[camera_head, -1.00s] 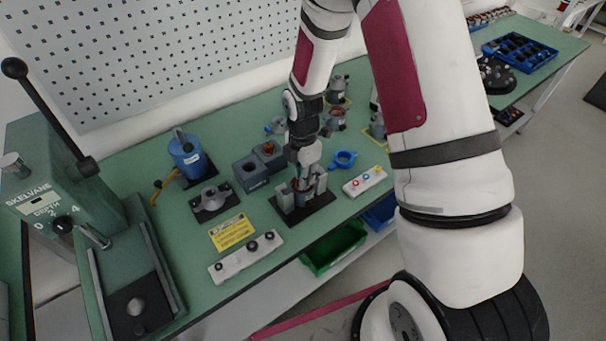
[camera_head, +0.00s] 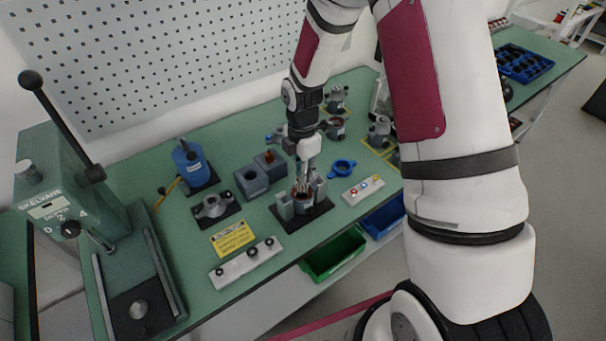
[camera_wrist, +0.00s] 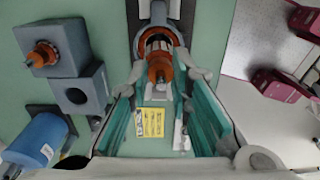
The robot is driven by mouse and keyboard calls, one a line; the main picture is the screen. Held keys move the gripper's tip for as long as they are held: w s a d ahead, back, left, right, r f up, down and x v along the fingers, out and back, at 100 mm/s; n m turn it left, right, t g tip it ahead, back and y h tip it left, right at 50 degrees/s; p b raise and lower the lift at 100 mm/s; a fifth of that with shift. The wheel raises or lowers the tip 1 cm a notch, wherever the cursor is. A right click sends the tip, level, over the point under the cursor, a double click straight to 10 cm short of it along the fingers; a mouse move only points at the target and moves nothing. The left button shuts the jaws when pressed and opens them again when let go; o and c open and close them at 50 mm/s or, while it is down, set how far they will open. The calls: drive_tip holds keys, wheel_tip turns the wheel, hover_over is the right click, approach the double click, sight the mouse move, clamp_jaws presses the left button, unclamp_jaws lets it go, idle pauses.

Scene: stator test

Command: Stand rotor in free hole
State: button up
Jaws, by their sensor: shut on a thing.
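My gripper (camera_head: 304,183) is over the clamp fixture (camera_head: 320,209) and points down. In the wrist view its fingers (camera_wrist: 160,82) close on a rotor (camera_wrist: 159,69) with an orange winding end. The rotor is in line with the stator (camera_wrist: 154,36) in the fixture; how far it sits inside cannot be told. Two blue-grey blocks stand to the left of the fixture. The nearer block (camera_head: 246,186) has an empty round hole, which also shows in the wrist view (camera_wrist: 76,96). The farther block (camera_head: 276,172) holds another orange rotor (camera_wrist: 42,54) standing upright.
A blue canister (camera_head: 188,160) and a grey flanged part (camera_head: 212,206) stand left of the blocks. A white button strip (camera_head: 247,262) and yellow label (camera_head: 232,238) lie in front. A blue ring (camera_head: 343,167) lies right. The green press (camera_head: 75,210) is far left.

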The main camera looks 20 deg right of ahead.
drive_tip(key=shift+r+p, duration=0.4)
drive_tip(key=shift+r, duration=1.3)
